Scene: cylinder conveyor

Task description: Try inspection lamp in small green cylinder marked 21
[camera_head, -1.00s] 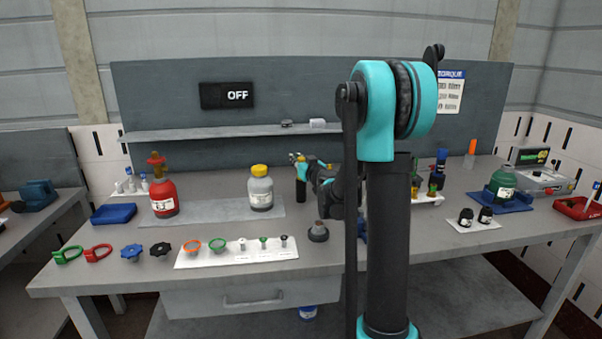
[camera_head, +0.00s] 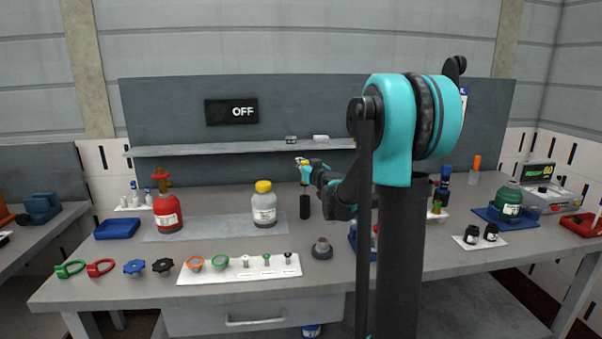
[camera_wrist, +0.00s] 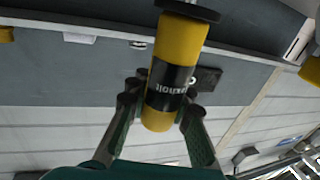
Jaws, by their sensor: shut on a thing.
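My gripper (camera_head: 306,166) is above the middle of the bench, shut on a yellow cylindrical thing, likely the inspection lamp (camera_head: 305,176). In the wrist view the lamp (camera_wrist: 178,60) has a black band with upside-down lettering and a wide black flange at one end. A finger grips it on each side. Directly below it in the head view is a black upright cylinder (camera_head: 305,206); I cannot tell whether they touch. A green bottle-like cylinder (camera_head: 508,205) with a white label stands at the right; its number is too small to read.
A red bottle (camera_head: 168,213) and a grey yellow-capped bottle (camera_head: 265,206) stand left of my gripper. A white mat (camera_head: 225,275) with rings and small parts lies in front. Two black jars (camera_head: 481,234) stand right. An OFF display (camera_head: 231,111) hangs behind. My arm hides part of the bench.

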